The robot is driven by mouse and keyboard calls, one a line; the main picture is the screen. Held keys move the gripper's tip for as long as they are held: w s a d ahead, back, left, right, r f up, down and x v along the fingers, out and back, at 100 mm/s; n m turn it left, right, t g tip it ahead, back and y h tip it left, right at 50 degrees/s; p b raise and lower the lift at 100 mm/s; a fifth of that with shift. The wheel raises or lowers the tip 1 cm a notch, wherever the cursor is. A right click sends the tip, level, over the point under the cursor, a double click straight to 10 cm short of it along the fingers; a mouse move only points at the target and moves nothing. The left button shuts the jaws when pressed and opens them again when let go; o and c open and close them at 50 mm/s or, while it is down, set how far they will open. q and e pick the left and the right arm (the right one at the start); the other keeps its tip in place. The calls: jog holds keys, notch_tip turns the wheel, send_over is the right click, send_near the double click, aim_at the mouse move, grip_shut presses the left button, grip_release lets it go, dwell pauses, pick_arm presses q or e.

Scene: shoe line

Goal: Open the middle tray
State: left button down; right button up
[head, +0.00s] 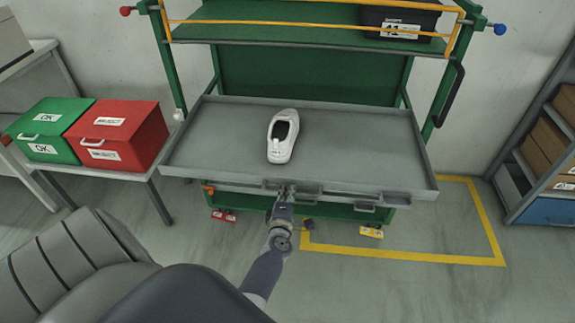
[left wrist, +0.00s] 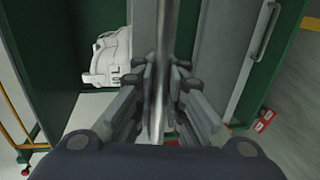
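The grey middle tray (head: 350,150) sits in a green rack, between a green upper shelf and a lower level. It juts out from the rack toward me. A white shoe (head: 283,136) with a dark opening lies on it, left of centre. My left gripper (head: 286,188) is at the tray's front edge, near its middle. In the left wrist view the fingers of my left gripper (left wrist: 164,68) close from both sides on a thin grey strip at the tray front, which looks like its handle. The exact contact is partly hidden. My right gripper is not in view.
Green (head: 48,130) and red (head: 118,137) boxes stand on a side table at the left. A black bin (head: 400,20) sits on the upper shelf. A shelf with cartons (head: 545,150) stands at the right. Yellow-marked floor (head: 400,235) before the rack is clear.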

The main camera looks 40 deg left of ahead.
pick_arm(q)
jog(key=c, duration=1.7)
grip_release()
jog(key=shift+d, duration=0.1)
